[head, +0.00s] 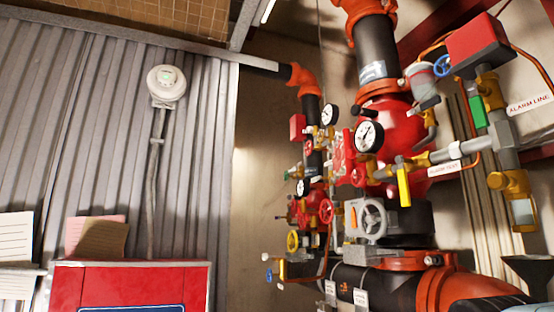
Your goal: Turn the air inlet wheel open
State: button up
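Several handwheels show in the head view, and I cannot tell which one is the air inlet wheel. A blue wheel (442,65) is at the upper right. How far any wheel is turned cannot be seen. My gripper is not in view.
Gauges (369,136), a yellow lever (404,188) and a red box (485,42) crowd the black and orange riser (375,45). An "ALARM LINE" label (530,104) is at right. A red cabinet (130,285) stands lower left before a corrugated wall (60,130).

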aim_at(307, 147)
jog(key=u, duration=0.5)
jog(key=i, duration=1.15)
jog(key=u, duration=0.75)
jog(key=k, duration=0.9)
jog(key=u, duration=0.15)
jog(key=i, duration=0.95)
jog(key=z, duration=0.1)
